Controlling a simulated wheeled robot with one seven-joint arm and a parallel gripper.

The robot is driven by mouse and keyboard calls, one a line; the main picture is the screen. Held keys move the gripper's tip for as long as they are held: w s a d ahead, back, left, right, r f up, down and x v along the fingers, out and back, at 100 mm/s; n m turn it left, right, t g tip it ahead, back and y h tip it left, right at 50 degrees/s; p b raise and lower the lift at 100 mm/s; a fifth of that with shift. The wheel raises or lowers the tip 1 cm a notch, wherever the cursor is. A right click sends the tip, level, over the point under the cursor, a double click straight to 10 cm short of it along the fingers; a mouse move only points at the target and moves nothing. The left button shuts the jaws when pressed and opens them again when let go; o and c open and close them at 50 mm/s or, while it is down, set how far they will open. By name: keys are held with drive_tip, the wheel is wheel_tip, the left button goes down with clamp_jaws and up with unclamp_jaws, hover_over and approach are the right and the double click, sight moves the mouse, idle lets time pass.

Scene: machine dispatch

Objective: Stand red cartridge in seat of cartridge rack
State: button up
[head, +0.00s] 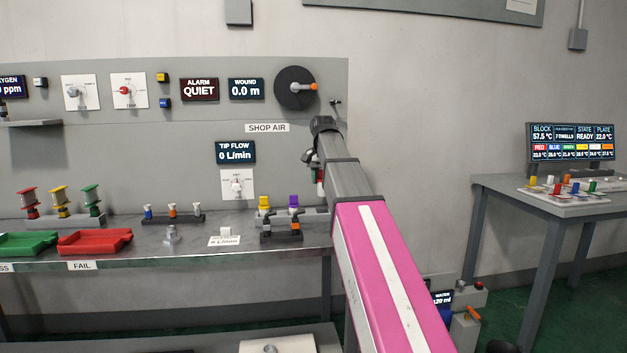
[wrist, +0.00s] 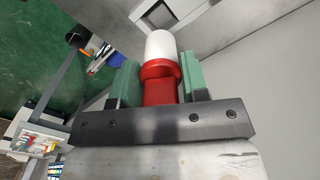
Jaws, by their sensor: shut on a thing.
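My gripper (wrist: 152,85) is shut on the red cartridge (wrist: 160,82), which sits between the two green finger pads in the wrist view. The cartridge has a red collared body and a white rounded end pointing away from the palm. In the head view my gripper is mostly hidden behind my arm, and a bit of red and white shows beside it, above the right end of the bench. I cannot make out an empty seat.
A grey block (head: 318,217) with yellow and purple pieces stands near the bench's right end, black orange-marked fittings before it. Red (head: 95,243) and green (head: 25,244) trays and a spool stand (head: 60,221) are left. A separate table (head: 500,186) stands right.

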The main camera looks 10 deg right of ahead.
sight(322, 191)
drive_tip(key=shift+s, duration=0.15)
drive_tip(key=shift+f, duration=2.4)
drive_tip(key=shift+f, duration=1.8)
drive_tip(key=o, duration=1.5)
drive_tip(key=shift+r, duration=0.1)
drive_tip(key=shift+r, duration=2.9)
